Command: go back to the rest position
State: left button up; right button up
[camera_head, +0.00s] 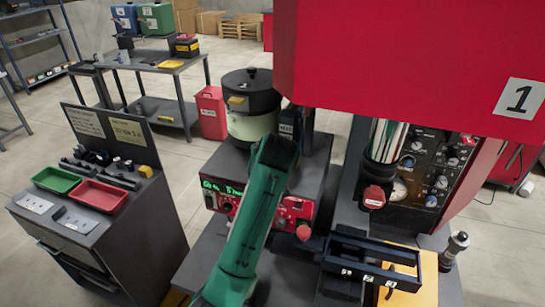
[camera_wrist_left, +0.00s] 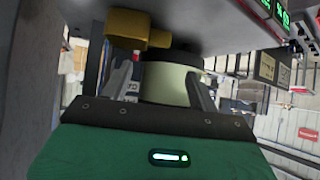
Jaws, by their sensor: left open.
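My left arm (camera_head: 250,220), green, reaches up from the bottom of the head view to the bowl feeder. The feeder's round pot (camera_head: 250,105) has a dark lid, a pale cream lower band and a yellow block on its side. My left gripper's fingers are hidden behind the wrist in the head view. In the left wrist view my left gripper (camera_wrist_left: 160,72) is open, its two grey fingers spread. The pot's cream band (camera_wrist_left: 172,82) shows beyond and between them; I cannot tell whether they touch it. The yellow block (camera_wrist_left: 128,28) is just past the left finger. My right gripper is not in view.
The feeder stands on a grey base with a red control panel (camera_head: 290,212). A large red press (camera_head: 410,65) overhangs on the right. A dark cabinet (camera_head: 100,235) with green and red trays stands left. Open floor (camera_head: 180,165) lies between cabinet and back bench.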

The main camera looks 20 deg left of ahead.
pick_arm(q)
jog(key=shift+s+d+r, duration=0.1)
jog(key=shift+s+r, duration=0.15)
jog(key=shift+s, duration=0.05)
